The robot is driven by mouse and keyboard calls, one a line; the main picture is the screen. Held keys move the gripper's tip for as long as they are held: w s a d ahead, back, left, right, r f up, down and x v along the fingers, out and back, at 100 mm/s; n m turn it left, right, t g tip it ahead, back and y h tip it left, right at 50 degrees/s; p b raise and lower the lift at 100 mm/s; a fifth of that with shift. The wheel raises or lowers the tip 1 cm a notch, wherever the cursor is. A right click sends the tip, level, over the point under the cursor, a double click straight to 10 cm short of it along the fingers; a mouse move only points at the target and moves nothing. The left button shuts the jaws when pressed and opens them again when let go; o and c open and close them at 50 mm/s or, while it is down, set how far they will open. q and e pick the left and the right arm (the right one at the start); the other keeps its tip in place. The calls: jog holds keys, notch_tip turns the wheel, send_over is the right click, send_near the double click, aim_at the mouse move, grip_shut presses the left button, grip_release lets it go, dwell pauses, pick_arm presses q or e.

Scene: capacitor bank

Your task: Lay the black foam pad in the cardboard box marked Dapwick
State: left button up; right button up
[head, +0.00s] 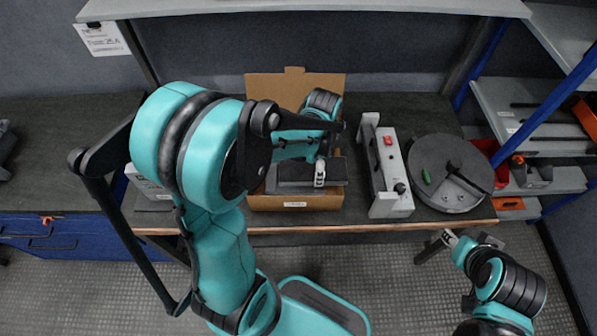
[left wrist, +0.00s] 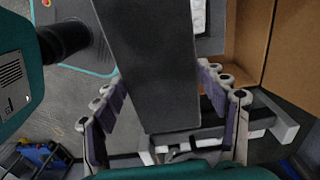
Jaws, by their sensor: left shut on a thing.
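The cardboard box (head: 295,202) stands open on the bench with its back flap raised. A small label is on its front face, too small to read. The black foam pad (head: 290,188) shows as a dark flat slab at the box opening, partly behind my left gripper (head: 320,172). In the left wrist view the pad (left wrist: 150,60) lies between the fingers of my left gripper (left wrist: 168,105), which is shut on it. Cardboard (left wrist: 292,55) shows to its right. Whether the pad touches the box floor is unclear. My right gripper (head: 438,246) is low at the right, apart from the box.
A grey device with a red switch (head: 388,165) stands just right of the box. A round dark disc (head: 447,175) with tools on it is beyond. A white case (head: 147,184) is partly hidden behind my left arm. A shelf (head: 300,8) overhangs the back. The left bench is mostly clear.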

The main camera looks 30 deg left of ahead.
pick_arm(q)
jog(key=w+a+f, duration=0.1)
jog(key=a, duration=0.1)
jog(key=a+f+b, duration=0.1)
jog(key=a+f, duration=0.1)
jog(key=a, duration=0.1)
jog(key=w+a+f+b, duration=0.1)
jog(key=a+f, duration=0.1)
jog(key=shift+w+a, duration=0.25)
jog(key=shift+w, duration=0.05)
jog(key=shift+a+f, duration=0.1)
jog(key=shift+f, duration=0.05)
notch_tip(320, 180, down, 4)
jog(key=shift+r+b, duration=0.1)
jog(key=shift+b, duration=1.1)
jog(key=shift+r, duration=0.1)
jog(key=shift+f, duration=0.2)
jog(key=o, duration=1)
